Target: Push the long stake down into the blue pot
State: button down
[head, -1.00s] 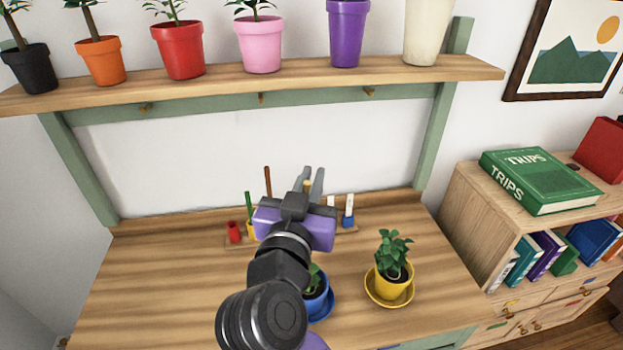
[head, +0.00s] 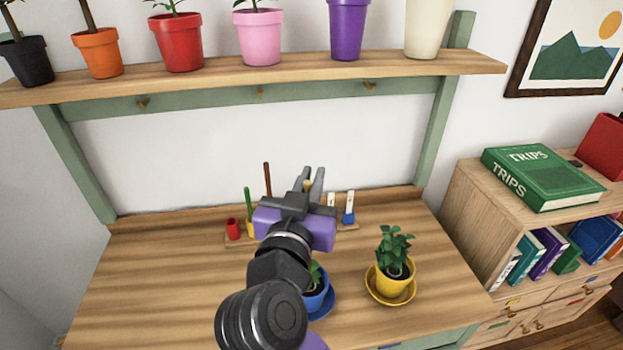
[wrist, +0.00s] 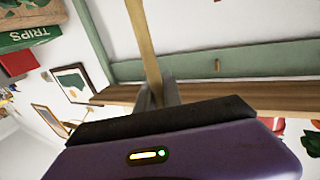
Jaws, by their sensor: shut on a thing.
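My gripper (head: 312,183) is raised over the back of the workbench, fingers pointing up and away in the head view. In the wrist view my gripper (wrist: 158,96) is shut on a long tan wooden stake (wrist: 147,45), which runs up out of the frame between the fingers. In the head view only a small bit of the stake shows between the fingers. The blue pot (head: 318,300) stands on a blue saucer (head: 328,309) with a small green plant in it. My arm hides its left part. The stake is apart from the pot.
A yellow pot (head: 395,285) stands right of the blue pot. A shelf (head: 400,68) with several pots spans above. The bench's left is clear.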

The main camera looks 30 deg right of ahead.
jog(key=shift+f+b, duration=2.35)
jog(key=shift+b, duration=0.15)
dwell(0.8)
jog(key=c, duration=1.4)
grip_release()
jog(key=v, duration=0.7)
jog(key=shift+s+a+b, duration=0.25)
jog(key=shift+a+b, duration=0.05)
jog(key=shift+b, duration=0.15)
